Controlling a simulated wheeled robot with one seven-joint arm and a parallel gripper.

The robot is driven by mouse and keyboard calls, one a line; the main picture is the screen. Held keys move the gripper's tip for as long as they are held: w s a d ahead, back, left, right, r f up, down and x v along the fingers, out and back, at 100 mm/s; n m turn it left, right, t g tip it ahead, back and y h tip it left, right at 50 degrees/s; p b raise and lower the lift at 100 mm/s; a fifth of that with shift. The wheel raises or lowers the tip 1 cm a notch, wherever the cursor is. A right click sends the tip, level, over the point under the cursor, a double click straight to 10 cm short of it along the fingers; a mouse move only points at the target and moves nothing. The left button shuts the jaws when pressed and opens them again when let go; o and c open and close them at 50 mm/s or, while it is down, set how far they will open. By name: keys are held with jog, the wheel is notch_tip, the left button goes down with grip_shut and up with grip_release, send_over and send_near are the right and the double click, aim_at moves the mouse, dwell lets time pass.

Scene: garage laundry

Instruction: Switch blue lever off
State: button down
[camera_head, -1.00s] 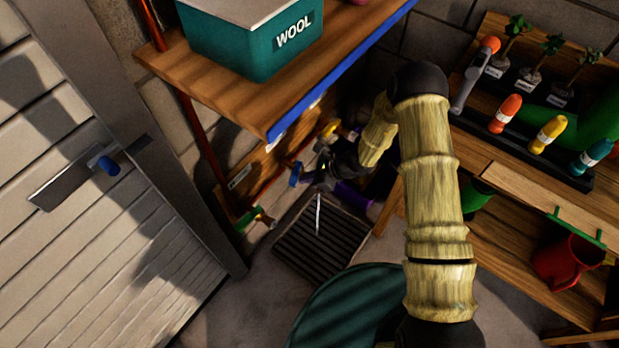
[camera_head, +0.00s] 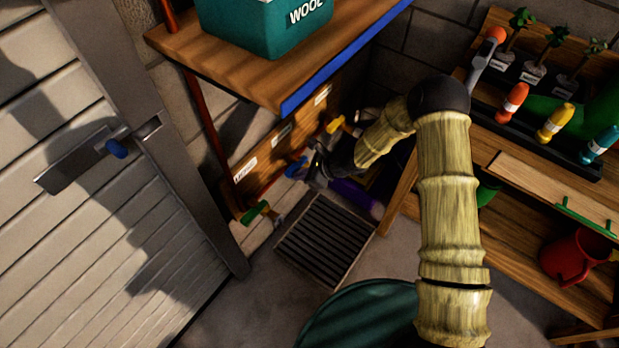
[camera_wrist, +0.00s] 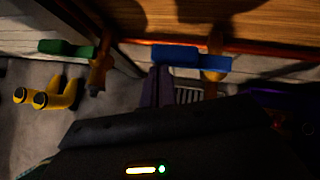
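The blue lever (camera_head: 296,168) is on a pipe below the labelled wooden board, just left of my gripper (camera_head: 320,168). In the wrist view the blue lever (camera_wrist: 190,58) lies crosswise on a brass-coloured valve, directly ahead of my gripper. A slim dark purple shape in front of it appears close to or touching its left end; I cannot tell which. My gripper's fingertips are dark and partly hidden by the wrist, so its opening is unclear. A green lever (camera_head: 255,212) sits to the left and also shows in the wrist view (camera_wrist: 68,48).
A yellow lever (camera_head: 342,126) is to the right, and a purple tube (camera_head: 352,193) lies low beside my gripper. A floor grate (camera_head: 325,240) is below. The wooden shelf (camera_head: 235,65) with a teal wool box overhangs the area. A workbench (camera_head: 530,185) stands right.

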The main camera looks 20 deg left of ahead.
jog(key=shift+w, duration=0.4)
jog(key=s+d+r, duration=0.3)
jog(key=d+r, duration=0.3)
jog(key=d, duration=0.5)
jog(key=shift+s+r, duration=0.35)
